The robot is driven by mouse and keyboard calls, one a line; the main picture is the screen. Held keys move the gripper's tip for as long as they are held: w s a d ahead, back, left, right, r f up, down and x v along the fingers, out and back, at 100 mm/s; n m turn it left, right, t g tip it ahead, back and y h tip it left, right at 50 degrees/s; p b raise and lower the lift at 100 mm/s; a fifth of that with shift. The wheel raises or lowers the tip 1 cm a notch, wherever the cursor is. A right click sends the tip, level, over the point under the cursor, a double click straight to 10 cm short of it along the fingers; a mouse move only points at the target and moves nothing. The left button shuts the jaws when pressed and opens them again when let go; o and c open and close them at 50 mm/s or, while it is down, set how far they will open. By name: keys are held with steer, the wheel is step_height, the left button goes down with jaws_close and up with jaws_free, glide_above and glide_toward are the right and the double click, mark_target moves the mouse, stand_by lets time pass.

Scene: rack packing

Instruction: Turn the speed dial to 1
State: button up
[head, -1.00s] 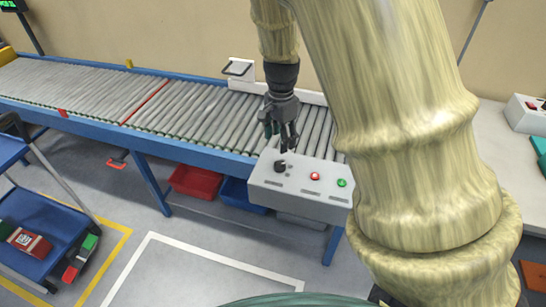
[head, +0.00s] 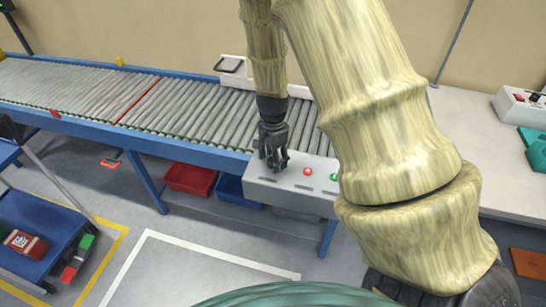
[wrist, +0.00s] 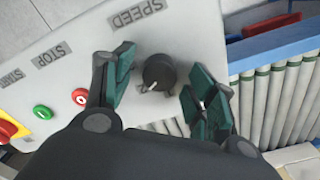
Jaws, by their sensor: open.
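The speed dial (wrist: 158,74) is a round black knob with a pale pointer line, on a light grey control box (head: 255,183) at the front of the conveyor. In the wrist view it sits under the SPEED label (wrist: 137,14). My gripper (wrist: 162,92) is open, with its green-padded fingers on either side of the dial. I see gaps between the pads and the dial; contact is not clear. In the head view my gripper (head: 276,162) comes down over the left end of the box and hides the dial.
The red stop button (wrist: 80,96) and green start button (wrist: 43,112) stand beside the dial. A red and yellow switch (wrist: 8,128) is at the box's far end. The roller conveyor (head: 190,105) runs behind. Red (head: 190,178) and blue (head: 238,190) bins sit below.

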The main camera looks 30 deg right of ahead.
steer(key=shift+f, duration=0.1)
steer(key=c, duration=1.1)
steer(key=n+p, duration=0.1)
steer(key=n, duration=0.4)
steer(key=shift+n+p, duration=0.3)
steer(key=shift+p, duration=0.05)
steer(key=n+p, duration=0.1)
steer(key=n, duration=0.5)
steer(key=shift+n, duration=0.3)
steer(key=o, duration=1.1)
